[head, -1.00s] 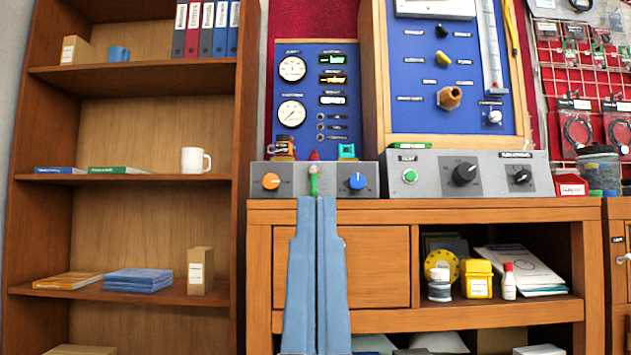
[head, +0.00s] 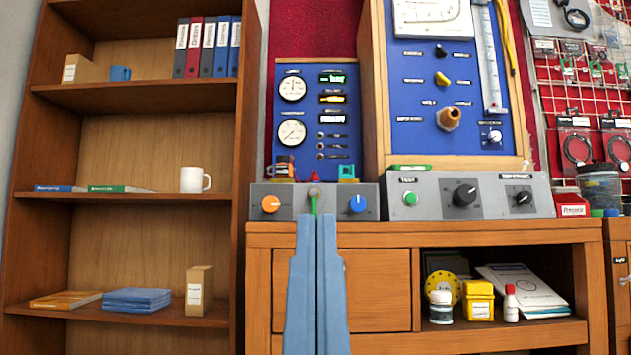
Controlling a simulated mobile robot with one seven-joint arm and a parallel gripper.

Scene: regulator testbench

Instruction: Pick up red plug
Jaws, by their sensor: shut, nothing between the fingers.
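My gripper (head: 316,216) is seen from behind, its two long blue fingers pressed together in front of the grey control box (head: 335,202). Nothing shows between them. A small rounded grey piece on a narrow green part stands just above the fingertips, between the box's orange and blue knobs; I cannot tell what it belongs to. An orange-and-dark fitting (head: 283,167) and a teal fitting (head: 347,173) stand on top of the box, either side of the fingertips.
A second grey box (head: 468,197) stands to the right on the wooden bench (head: 430,235). Blue gauge panels (head: 316,120) rise behind. A bookshelf (head: 240,130) stands at left. Jars (head: 600,185) crowd the right end. The bench's lower shelf holds bottles and papers.

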